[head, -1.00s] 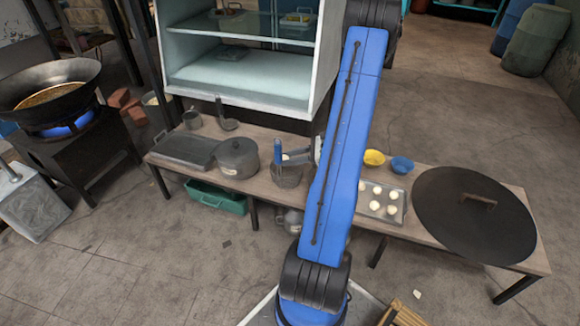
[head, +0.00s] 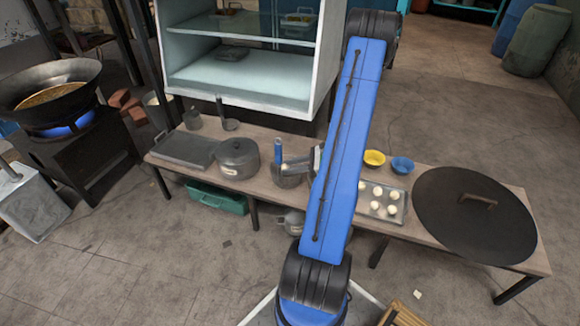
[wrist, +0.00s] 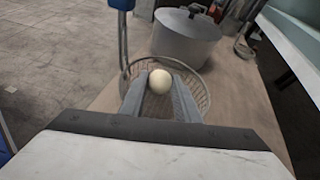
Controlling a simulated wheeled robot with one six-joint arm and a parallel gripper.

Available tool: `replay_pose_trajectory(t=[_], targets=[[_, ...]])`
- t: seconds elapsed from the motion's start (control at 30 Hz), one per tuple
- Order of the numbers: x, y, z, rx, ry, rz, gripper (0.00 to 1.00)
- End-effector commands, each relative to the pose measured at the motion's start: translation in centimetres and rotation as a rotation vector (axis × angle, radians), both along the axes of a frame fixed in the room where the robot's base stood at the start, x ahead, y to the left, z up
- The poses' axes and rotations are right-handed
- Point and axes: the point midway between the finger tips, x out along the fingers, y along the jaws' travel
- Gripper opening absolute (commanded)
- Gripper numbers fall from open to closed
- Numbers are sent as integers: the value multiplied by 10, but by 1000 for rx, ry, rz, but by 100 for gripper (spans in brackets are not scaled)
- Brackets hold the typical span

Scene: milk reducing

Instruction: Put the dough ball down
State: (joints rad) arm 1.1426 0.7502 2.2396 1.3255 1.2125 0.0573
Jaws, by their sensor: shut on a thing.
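My gripper (wrist: 160,88) is shut on a cream dough ball (wrist: 160,79), which sits between its fingertips in the wrist view. The ball is over the mouth of a round wire basket (wrist: 203,92), whose rim shows around the fingers. I cannot tell whether the ball touches the basket. In the head view the basket (head: 288,181) stands on the table, with a blue upright handle (head: 278,150). My gripper (head: 285,163) reaches it from the right there. More dough balls lie on a metal tray (head: 400,216) right of my arm.
A lidded pot (head: 238,160) stands close left of the basket; it also shows in the wrist view (wrist: 186,36). A glass cabinet (head: 240,75) rises behind the table. A yellow bowl (head: 374,159), a blue bowl (head: 402,166) and a large dark lid (head: 450,222) are at right.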

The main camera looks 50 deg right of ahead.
Motion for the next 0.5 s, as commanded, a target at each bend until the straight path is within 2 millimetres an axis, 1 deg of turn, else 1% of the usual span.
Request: replay_pose_trajectory(t=[0.27, 0.3, 0.33, 0.37, 0.5], targets=[[0, 0, -4, 0, 0, 0, 18], [0, 0, -4, 0, 0, 0, 38], [0, 0, -4, 0, 0, 0, 46], [0, 0, -4, 0, 0, 0, 48], [0, 0, -4, 0, 0, 0, 48]])
